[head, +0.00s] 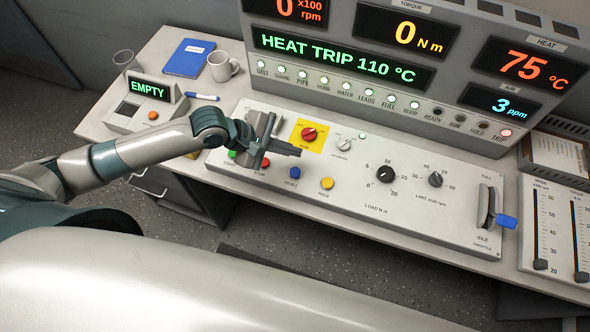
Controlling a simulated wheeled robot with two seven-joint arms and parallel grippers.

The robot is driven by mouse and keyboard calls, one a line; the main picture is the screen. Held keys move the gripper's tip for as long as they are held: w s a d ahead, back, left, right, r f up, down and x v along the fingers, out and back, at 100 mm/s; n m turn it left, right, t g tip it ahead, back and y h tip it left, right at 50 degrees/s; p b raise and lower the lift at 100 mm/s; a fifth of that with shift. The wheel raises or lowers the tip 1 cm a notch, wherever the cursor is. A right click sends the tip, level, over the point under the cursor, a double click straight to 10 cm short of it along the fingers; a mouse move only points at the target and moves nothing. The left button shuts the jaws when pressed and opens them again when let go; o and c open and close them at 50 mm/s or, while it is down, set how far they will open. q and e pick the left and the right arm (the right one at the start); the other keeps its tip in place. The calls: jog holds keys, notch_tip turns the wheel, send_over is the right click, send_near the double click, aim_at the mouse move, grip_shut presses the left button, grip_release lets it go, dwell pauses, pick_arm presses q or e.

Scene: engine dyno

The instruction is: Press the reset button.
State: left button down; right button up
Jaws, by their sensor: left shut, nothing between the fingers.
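The blue reset button (295,172) sits on the light sloping console panel, in the row of coloured buttons, with a small label below it. My left gripper (296,151) is shut and empty. Its fingertips point right and show just above the blue button in the picture; they look apart from it, though the height gap is hard to judge. The gripper partly covers the red button (265,162) and the green button (233,154). The display (335,59) reads HEAT TRIP 110 °C, and a red trip lamp (506,133) is lit. My right gripper is out of view.
A yellow button (327,183) is right of the blue one. Knobs (387,174) and a blue-tipped throttle lever (505,221) are farther right. A mug (222,67) and blue book (188,58) are back left.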

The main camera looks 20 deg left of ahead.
pick_arm(q)
jog(key=shift+w+a+r+n, duration=0.1)
jog(key=shift+w+a+n, duration=0.1)
jog(key=shift+n, duration=0.1)
jog(key=b, duration=0.7)
send_over(291, 173)
notch_tip(291, 173, down, 6)
jog(key=shift+f, duration=0.25)
jog(key=shift+f+b, duration=0.3)
jog(key=shift+f, duration=0.85)
dwell(1.0)
